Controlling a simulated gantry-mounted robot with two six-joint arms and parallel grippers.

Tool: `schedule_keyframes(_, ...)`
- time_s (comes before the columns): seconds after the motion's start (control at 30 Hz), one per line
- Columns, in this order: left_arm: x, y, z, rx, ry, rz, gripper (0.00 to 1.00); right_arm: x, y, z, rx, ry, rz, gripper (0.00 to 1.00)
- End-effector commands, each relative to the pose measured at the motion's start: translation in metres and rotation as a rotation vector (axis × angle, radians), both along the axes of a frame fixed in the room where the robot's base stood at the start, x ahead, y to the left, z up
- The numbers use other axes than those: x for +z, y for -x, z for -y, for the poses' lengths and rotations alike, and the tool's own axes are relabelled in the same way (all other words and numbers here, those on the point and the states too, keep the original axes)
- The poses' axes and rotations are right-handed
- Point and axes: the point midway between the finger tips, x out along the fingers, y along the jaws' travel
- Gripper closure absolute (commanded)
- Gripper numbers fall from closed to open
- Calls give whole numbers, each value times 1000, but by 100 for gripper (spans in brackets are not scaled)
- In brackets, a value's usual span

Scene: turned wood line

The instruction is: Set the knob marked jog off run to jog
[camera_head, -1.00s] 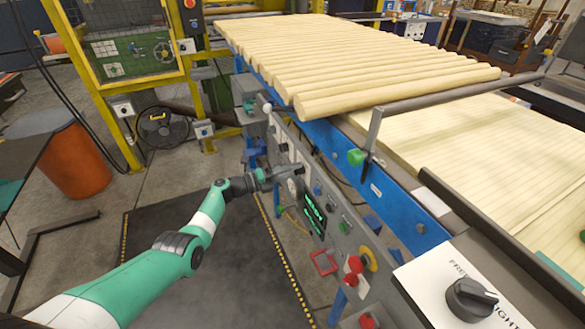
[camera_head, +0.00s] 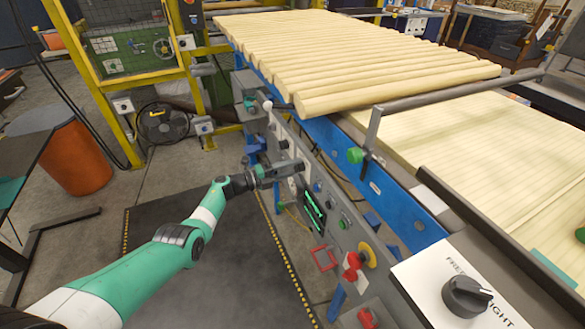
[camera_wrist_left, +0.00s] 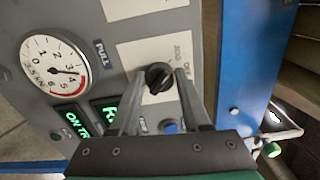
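A black round knob (camera_wrist_left: 158,77) sits on a white label plate (camera_wrist_left: 150,48) in the left wrist view. Small lettering beside it is turned sideways and only partly legible, so I cannot read its setting surely. My left gripper (camera_wrist_left: 160,76) has its two fingers apart, one on each side of the knob, with narrow gaps seeming to show. In the head view my left gripper (camera_head: 295,166) reaches the grey control panel (camera_head: 329,231) and hides the knob. My right gripper is not in view.
Near the knob are a round gauge (camera_wrist_left: 55,67), a green lit display (camera_wrist_left: 85,123) and a blue button (camera_wrist_left: 171,128). Red buttons (camera_head: 352,274) sit lower on the panel. Another black knob (camera_head: 466,296) stands on a white plate at the right. Wooden rods (camera_head: 370,70) lie above.

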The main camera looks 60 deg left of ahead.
Motion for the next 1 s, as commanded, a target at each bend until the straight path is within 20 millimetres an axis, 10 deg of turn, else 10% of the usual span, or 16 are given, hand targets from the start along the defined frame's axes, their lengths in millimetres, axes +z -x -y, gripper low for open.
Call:
schedule_keyframes(0.13,0,0,0,0,-1,0,26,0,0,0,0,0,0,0)
schedule_keyframes(0.47,1,4,-1,1,-2,-1,26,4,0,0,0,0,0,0)
schedule_keyframes(1.0,2,108,-7,3,-1,-1,26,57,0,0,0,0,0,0)
